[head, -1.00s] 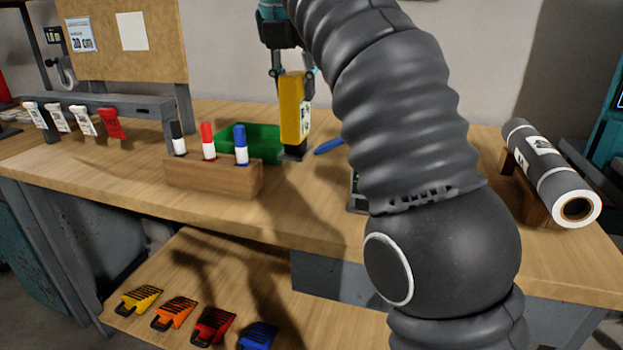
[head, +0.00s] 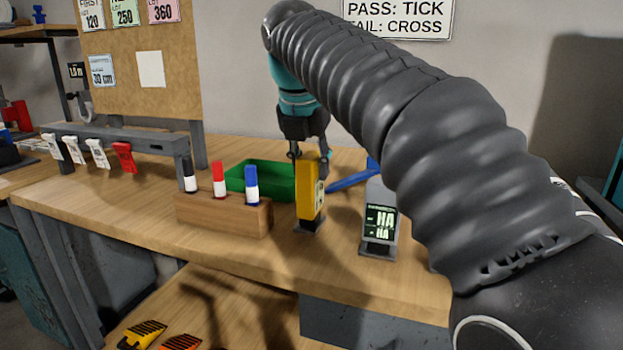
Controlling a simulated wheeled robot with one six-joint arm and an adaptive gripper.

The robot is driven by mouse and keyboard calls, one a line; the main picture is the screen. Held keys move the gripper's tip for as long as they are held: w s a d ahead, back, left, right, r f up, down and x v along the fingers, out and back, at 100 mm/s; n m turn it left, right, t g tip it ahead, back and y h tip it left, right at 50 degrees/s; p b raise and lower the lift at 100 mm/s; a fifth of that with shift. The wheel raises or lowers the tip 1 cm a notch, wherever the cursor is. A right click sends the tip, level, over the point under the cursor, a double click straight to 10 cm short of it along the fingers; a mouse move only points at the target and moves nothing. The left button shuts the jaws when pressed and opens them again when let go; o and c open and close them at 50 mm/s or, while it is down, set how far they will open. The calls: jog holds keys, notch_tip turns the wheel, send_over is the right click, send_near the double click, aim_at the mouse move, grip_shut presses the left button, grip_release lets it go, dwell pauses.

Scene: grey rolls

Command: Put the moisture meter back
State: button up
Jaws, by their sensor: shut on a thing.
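The moisture meter is a yellow upright block (head: 306,190) with a pale label or screen on its right side and a dark lower end. It is at the middle of the bench, right of the marker block. My gripper (head: 309,160) points down from above, with its fingers shut on the top of the meter. The meter's dark lower end is at or just above the bench top; I cannot tell whether it touches or sits in a holder.
A wooden block (head: 225,216) with black, red and blue markers stands to the left, and a green tray (head: 258,180) behind it. A small display (head: 381,220) stands to the right. A blue object (head: 352,181) lies behind. Free bench (head: 140,220) shows at left.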

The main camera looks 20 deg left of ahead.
aim_at(311, 180)
jog(key=shift+f, duration=1.5)
jog(key=o, duration=1.1)
jog(key=v, duration=1.2)
jog(key=shift+s, duration=0.1)
